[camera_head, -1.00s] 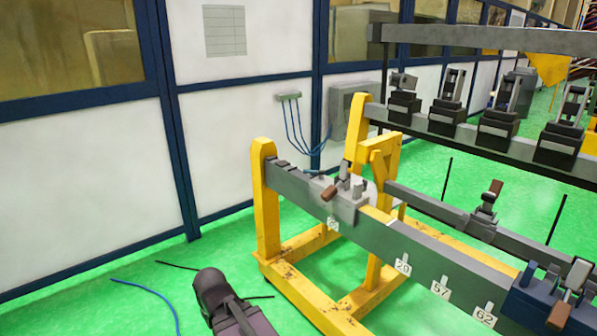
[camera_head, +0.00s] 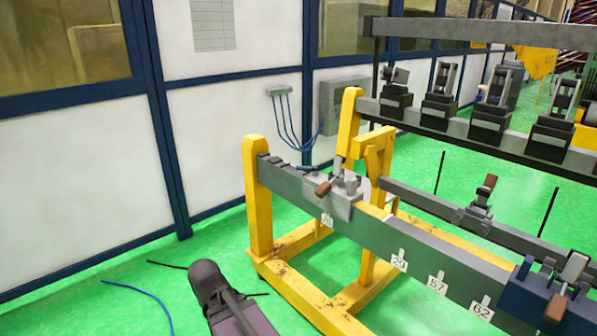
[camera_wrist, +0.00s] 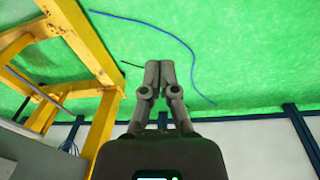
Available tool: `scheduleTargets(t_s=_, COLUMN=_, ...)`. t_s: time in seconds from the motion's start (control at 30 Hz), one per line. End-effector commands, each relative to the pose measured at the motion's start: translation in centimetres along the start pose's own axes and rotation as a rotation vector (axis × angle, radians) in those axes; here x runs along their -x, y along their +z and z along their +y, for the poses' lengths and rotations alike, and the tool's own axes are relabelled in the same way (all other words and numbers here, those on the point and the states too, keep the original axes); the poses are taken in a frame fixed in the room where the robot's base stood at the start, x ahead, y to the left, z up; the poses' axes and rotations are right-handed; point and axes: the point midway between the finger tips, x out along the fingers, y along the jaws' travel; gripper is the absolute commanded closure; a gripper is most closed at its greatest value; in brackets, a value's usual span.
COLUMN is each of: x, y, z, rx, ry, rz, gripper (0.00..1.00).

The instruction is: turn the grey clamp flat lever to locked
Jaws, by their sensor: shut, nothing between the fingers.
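The grey clamp (camera_head: 347,202) sits on the long dark rail, near its far left end by the yellow post. A brown-tipped lever (camera_head: 323,188) sticks out from it toward the front left, and a small grey piece stands upright on it. At this size I cannot tell whether the lever is locked. My gripper (camera_wrist: 158,64) shows in the wrist view, with its two fingertips together and nothing between them. It hangs over green floor, apart from the clamp, which I cannot make out in the wrist view. In the head view my arm is at the bottom, left of the rail.
The yellow frame (camera_head: 258,195) carries the rail (camera_head: 375,238), which has number tags. A blue clamp (camera_head: 525,290) with a brown-tipped lever is at the right. A second rail with another lever clamp lies behind.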

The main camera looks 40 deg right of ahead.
Motion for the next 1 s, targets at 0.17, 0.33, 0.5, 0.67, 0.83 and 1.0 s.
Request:
scheduleTargets(t_s=0.17, x=0.0, y=-4.3, z=5.1, rx=-0.188, ry=0.15, rz=0.126, gripper=1.0)
scheduleTargets(t_s=0.33, x=1.2, y=-9.2, z=11.9, rx=-0.401, ry=0.323, rz=0.323, gripper=1.0)
scheduleTargets(t_s=0.5, x=3.5, y=-13.7, z=18.8, rx=-0.575, ry=0.469, rz=0.557, gripper=1.0)
scheduleTargets(t_s=0.67, x=6.2, y=-17.3, z=24.7, rx=-0.682, ry=0.567, rz=0.789, gripper=1.0)
scheduleTargets(t_s=0.83, x=9.4, y=-20.7, z=30.0, rx=-0.733, ry=0.624, rz=1.031, gripper=1.0)
scheduleTargets(t_s=1.0, x=12.0, y=-23.4, z=33.8, rx=-0.724, ry=0.633, rz=1.225, gripper=1.0)
